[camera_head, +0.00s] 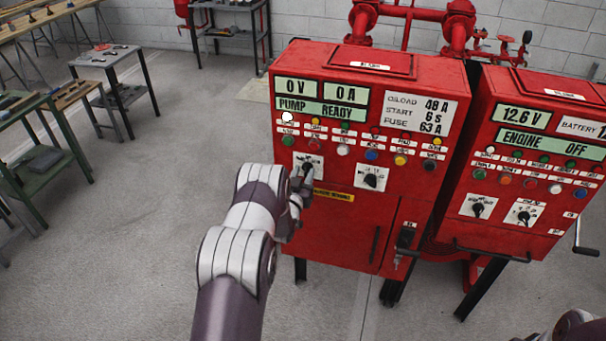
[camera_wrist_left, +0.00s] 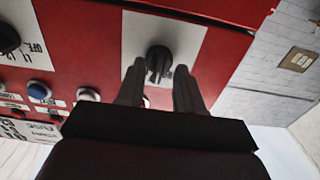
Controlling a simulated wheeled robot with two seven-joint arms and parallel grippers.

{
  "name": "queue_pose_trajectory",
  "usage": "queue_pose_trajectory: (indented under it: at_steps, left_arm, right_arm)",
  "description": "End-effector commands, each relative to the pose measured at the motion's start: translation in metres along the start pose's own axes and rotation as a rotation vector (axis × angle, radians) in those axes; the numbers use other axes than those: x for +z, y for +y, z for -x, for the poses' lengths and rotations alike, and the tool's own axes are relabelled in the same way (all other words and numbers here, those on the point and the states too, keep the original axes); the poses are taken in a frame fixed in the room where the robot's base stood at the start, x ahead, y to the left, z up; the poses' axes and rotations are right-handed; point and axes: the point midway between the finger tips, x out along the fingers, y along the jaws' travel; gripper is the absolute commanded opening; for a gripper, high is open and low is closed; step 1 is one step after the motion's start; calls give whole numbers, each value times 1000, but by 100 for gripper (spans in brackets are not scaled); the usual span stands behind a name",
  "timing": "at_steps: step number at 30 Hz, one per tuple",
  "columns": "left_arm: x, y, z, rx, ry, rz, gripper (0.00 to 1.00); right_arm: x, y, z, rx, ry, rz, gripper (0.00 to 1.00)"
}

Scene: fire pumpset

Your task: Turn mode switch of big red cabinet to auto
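The big red cabinet (camera_head: 335,228) stands in the middle of the head view, with displays, lamp rows and two black rotary knobs on white plates. The left knob (camera_head: 308,164) is partly hidden by my left gripper (camera_head: 302,180). In the left wrist view this knob (camera_wrist_left: 158,60) lies just beyond and between the tips of my left gripper (camera_wrist_left: 158,82). The fingers are apart, one on each side; contact cannot be told. The right knob (camera_head: 371,179) is free, and shows at the left wrist view's edge (camera_wrist_left: 8,38). Labels are too small to name the mode switch surely.
A second red cabinet (camera_head: 515,235) stands close on the right, with a handle bar and a crank (camera_head: 583,238) sticking out. Red pipes (camera_head: 420,15) run behind. Workbenches stand at the left. The floor (camera_head: 140,230) left of my left arm is clear.

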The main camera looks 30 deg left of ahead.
Motion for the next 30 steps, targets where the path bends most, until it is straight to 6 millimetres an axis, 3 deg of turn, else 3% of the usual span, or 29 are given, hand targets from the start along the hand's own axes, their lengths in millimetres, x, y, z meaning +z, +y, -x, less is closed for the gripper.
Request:
queue_pose_trajectory:
  at_steps: [3, 6, 17, 30]
  left_arm:
    - [0, 0, 0, 0, 0, 0, 33]
    - [0, 0, 0, 1, 0, 0, 0]
    - [1, 0, 0, 0, 1, -23, 0]
    - [6, 1, 0, 0, 2, -309, 0]
  right_arm:
    - [0, 0, 0, 0, 0, 0, 0]
    - [0, 0, 0, 0, 0, 0, 0]
    - [0, 0, -5, 0, 0, 0, 0]
    - [6, 0, -48, 0, 0, 0, 0]
